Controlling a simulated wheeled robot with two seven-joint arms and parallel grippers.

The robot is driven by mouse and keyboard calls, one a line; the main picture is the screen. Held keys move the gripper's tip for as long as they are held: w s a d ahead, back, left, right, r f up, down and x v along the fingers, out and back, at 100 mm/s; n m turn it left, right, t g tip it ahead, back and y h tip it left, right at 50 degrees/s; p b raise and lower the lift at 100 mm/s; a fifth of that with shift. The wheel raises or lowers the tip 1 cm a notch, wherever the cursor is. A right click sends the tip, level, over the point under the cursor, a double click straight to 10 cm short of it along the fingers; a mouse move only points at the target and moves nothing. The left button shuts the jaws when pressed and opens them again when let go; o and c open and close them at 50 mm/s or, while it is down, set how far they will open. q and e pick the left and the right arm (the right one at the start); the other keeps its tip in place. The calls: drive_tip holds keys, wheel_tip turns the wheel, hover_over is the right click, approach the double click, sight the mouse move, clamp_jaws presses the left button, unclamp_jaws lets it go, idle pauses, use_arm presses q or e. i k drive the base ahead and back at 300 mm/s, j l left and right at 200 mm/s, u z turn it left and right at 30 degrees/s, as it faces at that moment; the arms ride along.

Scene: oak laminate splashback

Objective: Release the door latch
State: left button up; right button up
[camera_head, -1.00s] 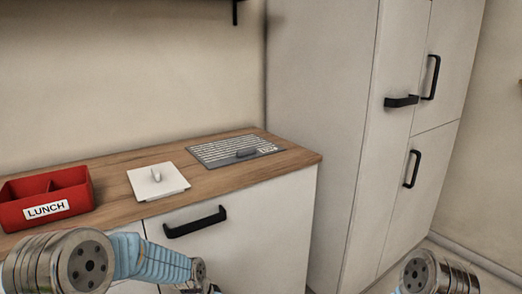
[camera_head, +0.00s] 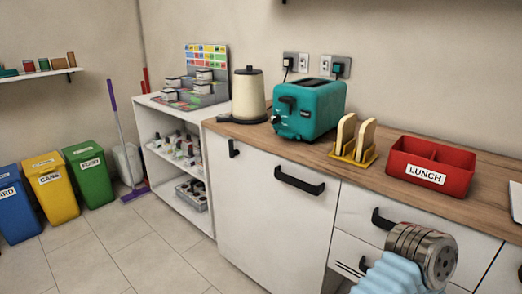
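A white cabinet door (camera_head: 262,220) fills the middle of the camera_head view under the oak worktop, and it looks closed. A small black fitting (camera_head: 234,149) sits near its top left corner; it may be the latch, but it is too small to tell its state. A black bar handle (camera_head: 299,181) is near the door's top right. A metal joint and light blue sleeve of one of my arms show at the lower right, in front of the drawers and apart from the door in the picture. Neither gripper shows.
On the worktop (camera_head: 390,192) stand a kettle (camera_head: 248,95), teal toaster (camera_head: 310,108), toast rack (camera_head: 352,152) and red LUNCH box (camera_head: 432,165). A white shelf unit (camera_head: 180,145) and several bins (camera_head: 90,180) stand left. The tiled floor (camera_head: 140,250) is clear before the door.

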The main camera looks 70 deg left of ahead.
sight(233, 152)
drive_tip(key=u, duration=2.75)
